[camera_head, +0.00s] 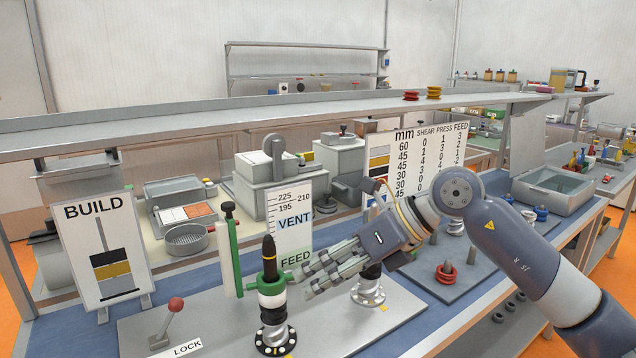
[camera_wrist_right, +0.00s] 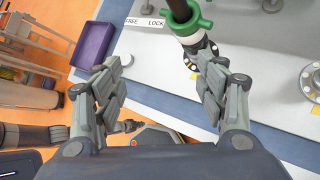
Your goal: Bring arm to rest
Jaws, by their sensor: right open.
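My right gripper (camera_head: 325,270) is open and empty in the head view, its fingers pointing left beside the black post with the green and white collars (camera_head: 271,285). A gap to the post cannot be judged well. In the right wrist view the open fingers (camera_wrist_right: 160,100) show nothing between them, and the green ring (camera_wrist_right: 187,28) is just beyond the right finger. My right arm reaches in from the lower right. My left gripper is not in view in the head view.
A LOCK lever with a red knob (camera_head: 176,304) stands on the grey plate. A BUILD sign (camera_head: 103,250), a VENT and FEED scale (camera_head: 291,225) and a number board (camera_head: 428,160) stand behind. A red ring (camera_head: 447,274) sits on a plate at the right.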

